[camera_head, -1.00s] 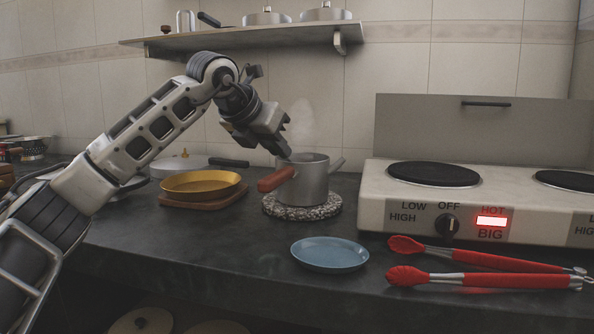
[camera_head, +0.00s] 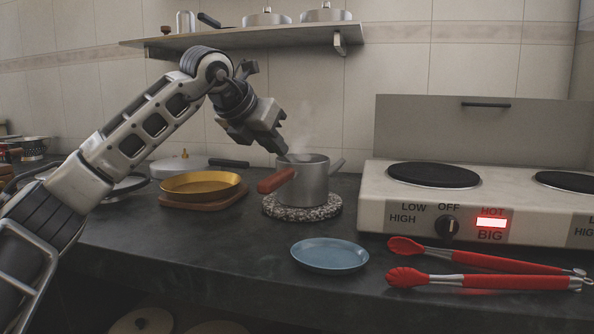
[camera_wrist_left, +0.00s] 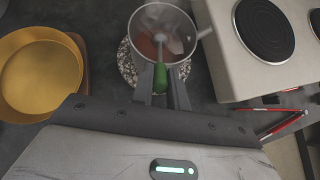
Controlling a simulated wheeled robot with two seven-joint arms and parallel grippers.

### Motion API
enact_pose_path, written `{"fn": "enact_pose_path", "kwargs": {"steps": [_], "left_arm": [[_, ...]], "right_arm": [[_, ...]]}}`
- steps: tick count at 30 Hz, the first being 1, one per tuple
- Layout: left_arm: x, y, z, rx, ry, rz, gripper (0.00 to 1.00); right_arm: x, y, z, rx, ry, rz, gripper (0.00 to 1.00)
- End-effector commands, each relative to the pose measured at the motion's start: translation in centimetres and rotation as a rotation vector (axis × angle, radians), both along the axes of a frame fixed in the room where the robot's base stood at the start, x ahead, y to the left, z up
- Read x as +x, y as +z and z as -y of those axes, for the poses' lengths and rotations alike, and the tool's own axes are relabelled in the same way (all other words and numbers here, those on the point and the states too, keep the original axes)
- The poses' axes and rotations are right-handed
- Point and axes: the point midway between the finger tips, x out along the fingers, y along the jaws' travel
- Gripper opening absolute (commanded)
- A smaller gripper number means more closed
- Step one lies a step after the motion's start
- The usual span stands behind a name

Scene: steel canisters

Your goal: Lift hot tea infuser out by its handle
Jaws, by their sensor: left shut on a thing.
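In the left wrist view the pot (camera_wrist_left: 140,22) holds brownish liquid. The infuser shows there as a green handle (camera_wrist_left: 184,72) with a pale metal part (camera_wrist_left: 160,45) reaching down into the pot. The infuser's lower end is hard to make out. My right gripper is not in view.
The pot stands on a speckled round trivet (camera_head: 302,213). A blue plate (camera_head: 330,254) lies in front, and a yellow pan (camera_head: 200,184) is to the left. Red tongs (camera_head: 480,282) lie before the hot plate stove (camera_head: 375,205), whose HOT light is lit. A shelf (camera_head: 240,36) hangs above.

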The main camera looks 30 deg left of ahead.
Motion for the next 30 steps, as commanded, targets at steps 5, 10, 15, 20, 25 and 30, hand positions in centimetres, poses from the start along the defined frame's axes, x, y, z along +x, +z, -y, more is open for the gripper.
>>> {"fn": "enact_pose_path", "kwargs": {"steps": [5, 10, 15, 20, 25, 30], "left_arm": [[-1.2, 1.1, -0.2, 0.001, 0.000, 0.002, 0.00], [-2.2, 2.0, -0.2, 0.000, 0.000, 0.001, 0.00], [-3.2, 2.9, -0.4, 0.000, 0.000, 0.002, 0.00], [-4.2, 3.7, -0.4, 0.001, -0.001, 0.001, 0.00], [-5.2, 4.6, -0.6, 0.001, -0.001, 0.001, 0.00], [-6.3, 5.5, -0.7, 0.000, 0.000, 0.000, 0.00]], "right_arm": [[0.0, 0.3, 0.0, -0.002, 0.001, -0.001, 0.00], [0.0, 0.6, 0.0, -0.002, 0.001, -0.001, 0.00], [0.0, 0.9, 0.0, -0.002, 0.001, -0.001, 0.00], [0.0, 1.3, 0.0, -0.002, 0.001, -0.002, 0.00], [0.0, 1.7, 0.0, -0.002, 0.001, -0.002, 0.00], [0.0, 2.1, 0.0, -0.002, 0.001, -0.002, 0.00]]}}
